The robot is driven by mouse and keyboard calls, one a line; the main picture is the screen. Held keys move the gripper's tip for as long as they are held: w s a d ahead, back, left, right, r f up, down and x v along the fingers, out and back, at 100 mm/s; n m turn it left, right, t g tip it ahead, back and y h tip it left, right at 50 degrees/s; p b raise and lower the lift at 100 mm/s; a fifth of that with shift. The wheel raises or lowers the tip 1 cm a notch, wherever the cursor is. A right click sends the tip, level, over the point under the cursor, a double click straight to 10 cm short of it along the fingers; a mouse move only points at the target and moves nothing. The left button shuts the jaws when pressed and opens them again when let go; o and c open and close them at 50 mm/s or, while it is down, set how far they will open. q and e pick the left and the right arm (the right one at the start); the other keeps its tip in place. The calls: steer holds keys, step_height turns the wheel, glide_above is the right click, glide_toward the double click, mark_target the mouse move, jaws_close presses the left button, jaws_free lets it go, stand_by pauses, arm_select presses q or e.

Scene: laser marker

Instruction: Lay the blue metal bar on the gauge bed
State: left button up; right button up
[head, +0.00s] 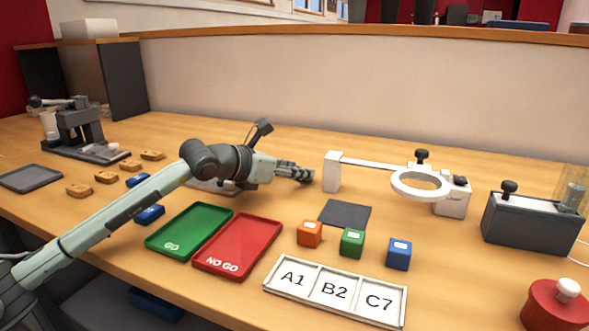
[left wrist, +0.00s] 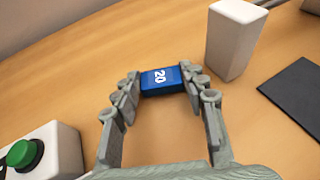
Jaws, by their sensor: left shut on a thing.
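My left gripper (head: 303,174) reaches over the middle of the table in the head view, left of the white post. In the left wrist view its fingers (left wrist: 160,84) are shut on a blue metal bar (left wrist: 161,79) marked 20, gripped at its two ends. In the head view the fingers hide the held bar. Two other blue bars (head: 138,180) (head: 150,214) lie on the table left of the green tray. The gauge bed carries no label that I can read. I cannot tell which fixture it is. My right gripper is not in view.
Green GO (head: 185,243) and red NO GO (head: 240,259) trays lie in front of my arm. A white post (head: 332,172) and a ring stand (head: 420,200) are to the right. A dark mat (left wrist: 296,97) and a green-button box (left wrist: 62,151) flank the gripper in the wrist view.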

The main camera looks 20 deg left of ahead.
arm_select(q)
steer(key=shift+f, duration=0.15)
steer(key=shift+f, duration=0.1)
steer(key=o, duration=1.2)
steer(key=shift+c, duration=0.2)
